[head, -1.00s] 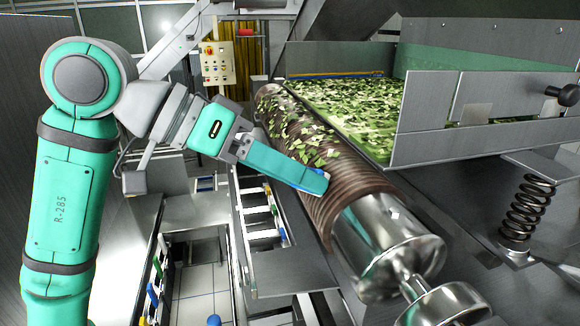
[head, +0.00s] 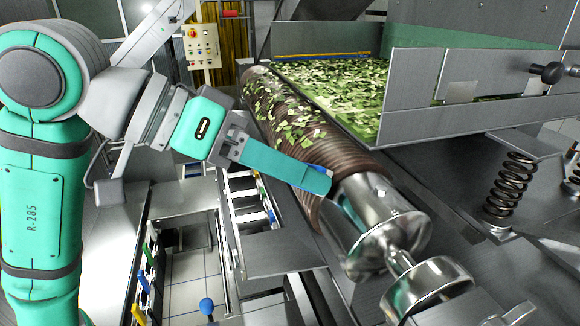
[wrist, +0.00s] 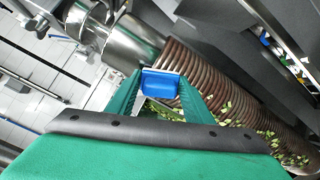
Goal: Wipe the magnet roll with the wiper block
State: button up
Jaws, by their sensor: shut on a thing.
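The magnet roll (head: 340,158) is a brown ridged cylinder running from the back left to a shiny metal near end (head: 385,218). Green leaf flakes cover its far part; the ridges near my gripper look mostly bare. My gripper (head: 325,182) lies over the roll's near end, beside the metal end. In the wrist view its fingers are shut on the blue wiper block (wrist: 160,83), with the roll's ridges (wrist: 190,68) just behind it. In the head view only a blue edge of the block shows behind the finger. Whether the block touches the roll is hidden.
A metal tray (head: 425,115) heaped with green flakes adjoins the roll on the right. A coil spring (head: 512,185) stands at the far right. A rack with coloured knobs (head: 145,280) is at lower left. A control box (head: 201,46) stands at the back.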

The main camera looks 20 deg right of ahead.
jog(key=v, duration=0.6)
dwell(0.4)
jog(key=v, duration=0.3)
dwell(0.6)
jog(key=shift+s, duration=0.1)
